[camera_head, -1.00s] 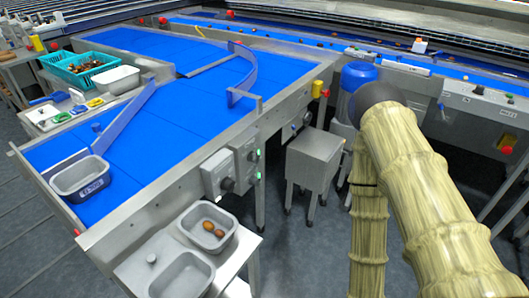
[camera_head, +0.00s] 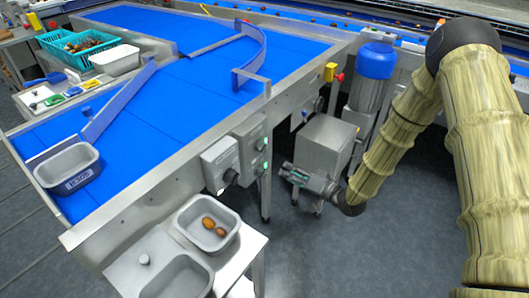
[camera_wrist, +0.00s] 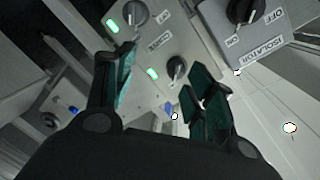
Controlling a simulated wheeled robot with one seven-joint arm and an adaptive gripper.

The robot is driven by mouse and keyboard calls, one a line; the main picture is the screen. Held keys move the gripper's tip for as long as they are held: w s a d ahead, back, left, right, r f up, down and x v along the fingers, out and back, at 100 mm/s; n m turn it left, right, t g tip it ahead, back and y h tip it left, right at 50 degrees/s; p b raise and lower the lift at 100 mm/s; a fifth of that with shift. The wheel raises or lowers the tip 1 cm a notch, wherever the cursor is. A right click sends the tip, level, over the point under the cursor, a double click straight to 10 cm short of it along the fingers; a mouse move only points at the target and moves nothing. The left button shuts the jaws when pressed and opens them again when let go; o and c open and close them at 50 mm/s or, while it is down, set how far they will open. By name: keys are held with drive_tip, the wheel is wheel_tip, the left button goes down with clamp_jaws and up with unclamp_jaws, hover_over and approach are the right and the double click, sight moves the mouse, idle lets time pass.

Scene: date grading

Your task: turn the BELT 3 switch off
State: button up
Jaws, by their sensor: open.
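My gripper (camera_head: 290,173) is open and empty, in front of the grey control boxes on the belt's side. It also shows in the wrist view (camera_wrist: 160,70), fingers apart. Between and beyond its fingers is a panel with a lower black rotary switch (camera_wrist: 177,68) and an upper one (camera_wrist: 135,13). A lit green lamp is beside each. I cannot read which switch is marked BELT 3. The fingers look apart from both switches. In the head view the switch box (camera_head: 250,143) shows its side, its switch faces hardly visible.
The isolator box (camera_head: 220,163) is beside the switch box; its black knob (camera_wrist: 245,10) shows in the wrist view. A grey steel cabinet (camera_head: 322,145) stands behind my gripper. A side table (camera_head: 250,250) holds grey tubs. The floor right of it is clear.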

sight(265, 147)
drive_tip(key=w+a+r, duration=0.1)
drive_tip(key=w+a, duration=0.1)
drive_tip(key=a, duration=0.1)
drive_tip(key=w+a+r+y, duration=0.1)
drive_tip(key=w+a, duration=0.2)
drive_tip(key=w+a+r+y+p, duration=0.1)
drive_tip(key=w+a+r, duration=0.1)
drive_tip(key=w+a, duration=0.1)
drive_tip(key=shift+w+a+n, duration=0.15)
drive_tip(key=shift+n, duration=0.25)
drive_tip(key=c, duration=1.1)
